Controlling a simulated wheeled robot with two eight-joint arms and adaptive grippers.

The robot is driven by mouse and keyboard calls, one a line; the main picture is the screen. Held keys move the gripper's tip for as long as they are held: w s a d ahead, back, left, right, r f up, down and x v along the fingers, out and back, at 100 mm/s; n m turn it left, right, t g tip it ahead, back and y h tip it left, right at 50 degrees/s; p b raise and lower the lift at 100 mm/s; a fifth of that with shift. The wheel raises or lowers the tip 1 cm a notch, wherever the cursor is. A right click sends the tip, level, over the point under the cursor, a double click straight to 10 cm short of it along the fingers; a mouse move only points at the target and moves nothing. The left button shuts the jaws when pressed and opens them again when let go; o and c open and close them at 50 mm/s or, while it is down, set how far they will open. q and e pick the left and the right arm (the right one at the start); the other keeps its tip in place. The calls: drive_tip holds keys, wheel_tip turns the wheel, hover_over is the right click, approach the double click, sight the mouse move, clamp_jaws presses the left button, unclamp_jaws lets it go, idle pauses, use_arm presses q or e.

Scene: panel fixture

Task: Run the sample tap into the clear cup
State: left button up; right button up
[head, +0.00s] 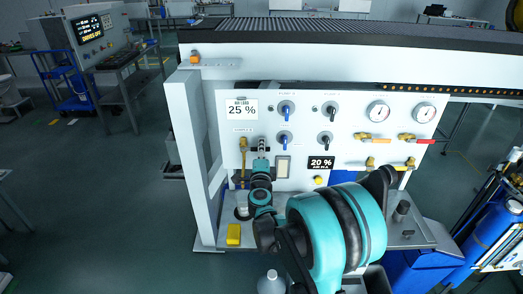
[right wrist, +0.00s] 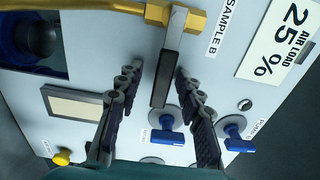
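The sample tap, labelled SAMPLE B, is a yellow fitting on the white panel; its upper part (head: 243,143) shows in the head view. In the right wrist view its yellow body (right wrist: 192,20) is at the top, with a dark grey lever (right wrist: 163,80) standing out from it. My right gripper (head: 262,147) is open at the panel, right beside the tap. In the right wrist view its fingers (right wrist: 158,78) lie either side of the lever, the right one nearer. My left gripper is out of view.
Blue-handled valves (head: 285,138), black-handled valves (head: 325,138) and two gauges (head: 378,111) are on the panel. A yellow block (head: 233,234) sits at the ledge's left end. A pale bottle (head: 271,284) stands at the bottom. My teal arm covers the middle of the ledge.

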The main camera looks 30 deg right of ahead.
drive_tip(key=v, duration=1.2)
drive_tip(key=shift+a, duration=0.15)
drive_tip(key=s+a+r+n+y, duration=0.25)
drive_tip(key=a+n+y, duration=0.85)
drive_tip(key=a+n, duration=0.65)
drive_tip(key=s+f+n+g+h, duration=0.1)
drive_tip(key=s+f+n+g, duration=0.2)
drive_tip(key=s, duration=0.5)
drive_tip(key=s+d+f+n+g, duration=0.1)
drive_tip(key=s+f+n+g, duration=0.3)
drive_tip(key=s+f, duration=0.4)
drive_tip(key=shift+s+d+g+h, duration=0.25)
drive_tip(key=shift+d+g+h, duration=0.15)
drive_tip(key=shift+g, duration=0.3)
drive_tip(key=shift+a+f, duration=0.1)
